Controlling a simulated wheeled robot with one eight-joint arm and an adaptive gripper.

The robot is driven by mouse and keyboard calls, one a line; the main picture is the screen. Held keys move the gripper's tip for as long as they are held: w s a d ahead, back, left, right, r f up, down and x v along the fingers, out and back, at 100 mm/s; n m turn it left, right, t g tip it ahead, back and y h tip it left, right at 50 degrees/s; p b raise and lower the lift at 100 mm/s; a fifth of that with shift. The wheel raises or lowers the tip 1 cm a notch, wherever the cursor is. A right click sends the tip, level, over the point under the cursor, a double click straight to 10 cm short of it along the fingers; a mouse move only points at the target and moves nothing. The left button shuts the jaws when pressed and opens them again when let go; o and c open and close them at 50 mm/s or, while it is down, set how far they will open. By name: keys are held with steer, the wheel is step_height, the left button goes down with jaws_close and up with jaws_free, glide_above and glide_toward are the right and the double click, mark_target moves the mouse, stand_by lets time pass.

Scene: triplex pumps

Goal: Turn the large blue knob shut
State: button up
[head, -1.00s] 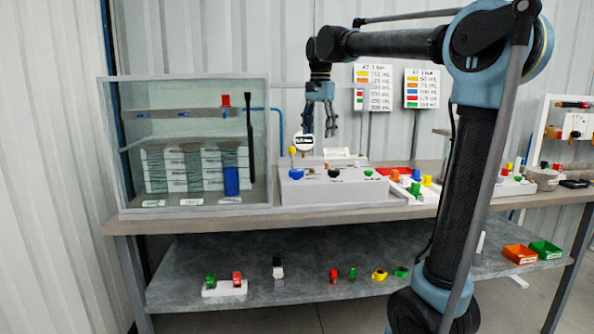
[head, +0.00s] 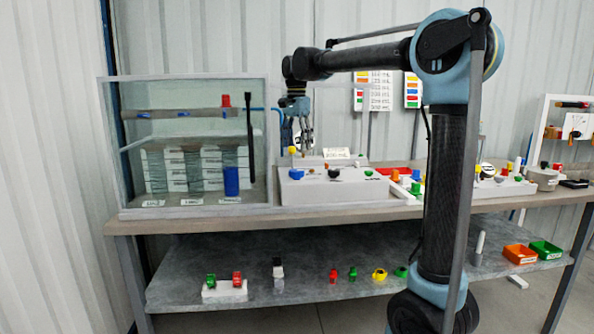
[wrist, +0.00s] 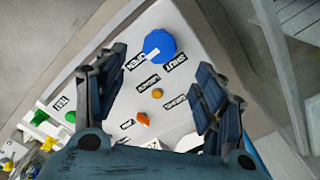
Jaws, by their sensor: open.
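The large blue knob (head: 296,174) is on the front left of a white panel box (head: 335,190) on the bench. In the wrist view the blue knob (wrist: 160,44) has a white pointer mark on its lower edge, between labels that appear to read OPEN and SHUT. My gripper (head: 301,150) hangs above the box's left end, fingers down. In the wrist view my gripper (wrist: 160,75) is open and empty, its fingers spread wide. The knob shows beyond the gap between the fingertips, apart from both.
A clear-walled tank (head: 190,212) stands just left of the box. A yellow knob (head: 292,150) and a round gauge are near my fingers. A green knob (wrist: 70,116) and orange knob (wrist: 143,119) share the panel. More coloured knobs stand to the right.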

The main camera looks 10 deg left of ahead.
mark_target(296, 170)
step_height(296, 170, down, 9)
steer(key=shift+f, duration=0.2)
steer(key=shift+c, duration=0.3)
steer(key=c, duration=1)
